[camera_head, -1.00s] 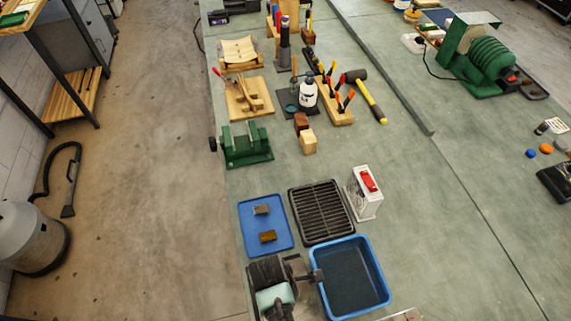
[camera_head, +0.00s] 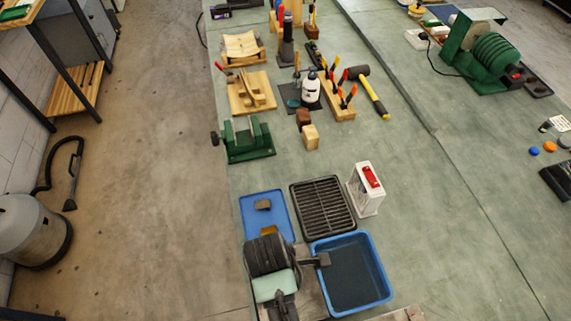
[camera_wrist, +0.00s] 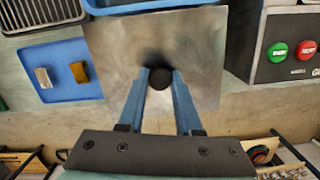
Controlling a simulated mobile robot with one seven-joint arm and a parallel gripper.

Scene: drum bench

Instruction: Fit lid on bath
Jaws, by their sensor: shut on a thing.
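The lid is a flat square metal plate (camera_wrist: 200,45) with a round black knob (camera_wrist: 161,75). In the wrist view my gripper (camera_wrist: 160,78) is shut on the knob, with one blue finger on each side. The bath is a blue-rimmed tub with a dark inside (camera_head: 351,274), right of my arm in the head view. Its blue rim also shows at the top of the wrist view (camera_wrist: 140,5), just past the lid's far edge. The lid is beside the bath, not over its middle. Its height above the bench is hard to tell.
A blue tray (camera_head: 282,206) with small blocks and a black slotted rack (camera_head: 322,207) lie beyond my arm. A white box with a red top (camera_head: 367,188) stands by the rack. A control box with green and red buttons (camera_wrist: 288,48) is right of the lid.

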